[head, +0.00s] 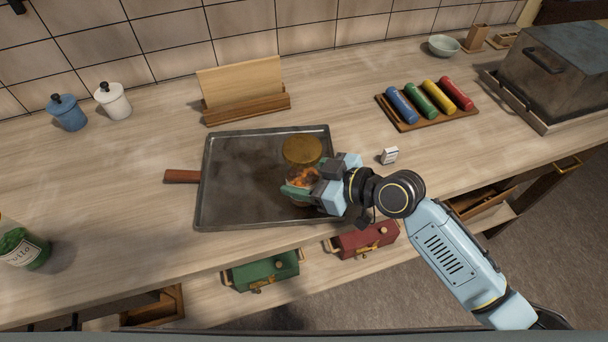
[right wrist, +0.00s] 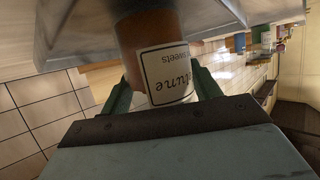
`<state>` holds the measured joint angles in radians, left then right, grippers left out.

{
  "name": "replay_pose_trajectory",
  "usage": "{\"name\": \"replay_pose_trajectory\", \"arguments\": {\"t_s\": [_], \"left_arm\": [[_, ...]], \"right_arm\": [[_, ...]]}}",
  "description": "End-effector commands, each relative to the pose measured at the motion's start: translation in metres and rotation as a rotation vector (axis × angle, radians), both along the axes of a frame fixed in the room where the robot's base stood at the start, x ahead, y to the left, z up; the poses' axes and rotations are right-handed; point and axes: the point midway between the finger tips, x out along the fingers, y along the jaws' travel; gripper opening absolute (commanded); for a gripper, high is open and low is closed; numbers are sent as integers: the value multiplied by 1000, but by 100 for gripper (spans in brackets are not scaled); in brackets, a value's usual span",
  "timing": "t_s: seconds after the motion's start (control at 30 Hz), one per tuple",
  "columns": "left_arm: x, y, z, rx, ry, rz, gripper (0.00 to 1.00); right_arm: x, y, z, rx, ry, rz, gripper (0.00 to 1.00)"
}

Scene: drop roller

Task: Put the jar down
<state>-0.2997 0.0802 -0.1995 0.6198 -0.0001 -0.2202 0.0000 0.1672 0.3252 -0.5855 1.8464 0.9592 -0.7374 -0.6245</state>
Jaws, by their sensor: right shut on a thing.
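The jar (head: 302,176) has a round gold-brown lid and orange-brown contents. It appears upright over the right part of the dark metal tray (head: 230,205). My right gripper (head: 298,190) is shut around the jar, hiding its lower part in the head view. In the right wrist view the jar (right wrist: 166,72) sits between the green fingers, with a pale label whose writing is upside down. The tray's edge (right wrist: 75,45) shows close by at the top. I cannot tell whether the jar's base touches the tray. My left gripper is not in view.
A wooden stand (head: 245,105) is behind the tray, and coloured rollers lie on a rack (head: 440,122) to the right. A small white box (head: 389,155) is near my right wrist. Green (head: 262,270) and red (head: 365,240) boxes sit below the counter's front edge. Counter left of the tray is mostly clear.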

Motion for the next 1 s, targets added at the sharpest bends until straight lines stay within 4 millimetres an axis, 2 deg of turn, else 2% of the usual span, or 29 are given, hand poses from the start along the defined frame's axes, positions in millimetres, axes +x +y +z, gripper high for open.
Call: {"name": "replay_pose_trajectory", "arguments": {"t_s": [0.3, 0.33, 0.47, 0.83, 1.0], "left_arm": [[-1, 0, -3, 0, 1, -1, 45], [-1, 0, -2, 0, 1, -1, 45], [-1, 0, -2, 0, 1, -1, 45], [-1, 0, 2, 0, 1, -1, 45], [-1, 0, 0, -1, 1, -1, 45]], "right_arm": [[1, 0, -1, 2, -4, 0, 22], [0, 0, -2, 0, 0, 0, 66], [0, 0, -2, 0, 0, 0, 83], [0, 0, 2, 0, 0, -1, 84], [-11, -22, 9, -5, -3, -1, 84]]}}
